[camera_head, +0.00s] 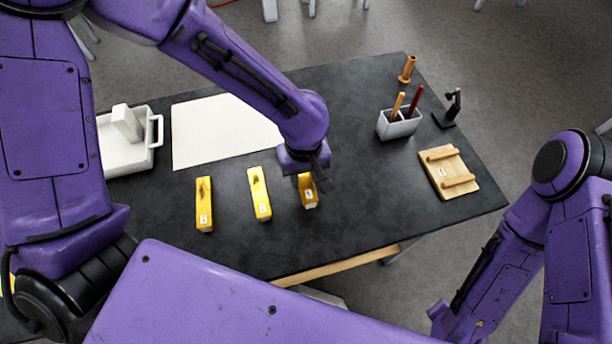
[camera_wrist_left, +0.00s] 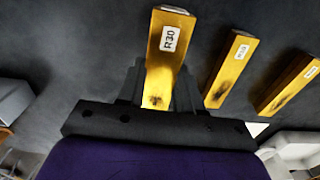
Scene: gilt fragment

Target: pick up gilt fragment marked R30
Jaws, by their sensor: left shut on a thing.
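The gilt fragment marked R30 (camera_wrist_left: 167,48) is a yellow-gold bar with a white label and a dark smudge at its near end. It sits between the fingers of my left gripper (camera_wrist_left: 160,88), which is shut on it. In the head view the fragment (camera_head: 309,197) shows partly below the left gripper (camera_head: 307,177), at the right end of a row of similar bars. Whether it touches the table or hangs just above it, I cannot tell. My right arm is at the right edge of the head view; its gripper is out of frame.
Two similar gilt bars, the middle one (camera_head: 259,193) and the left one (camera_head: 204,204), lie on the dark table (camera_head: 370,215). A white sheet (camera_head: 215,135), a white tray (camera_head: 125,157), a pencil holder (camera_head: 398,126) and a wooden board (camera_head: 448,172) stand around them.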

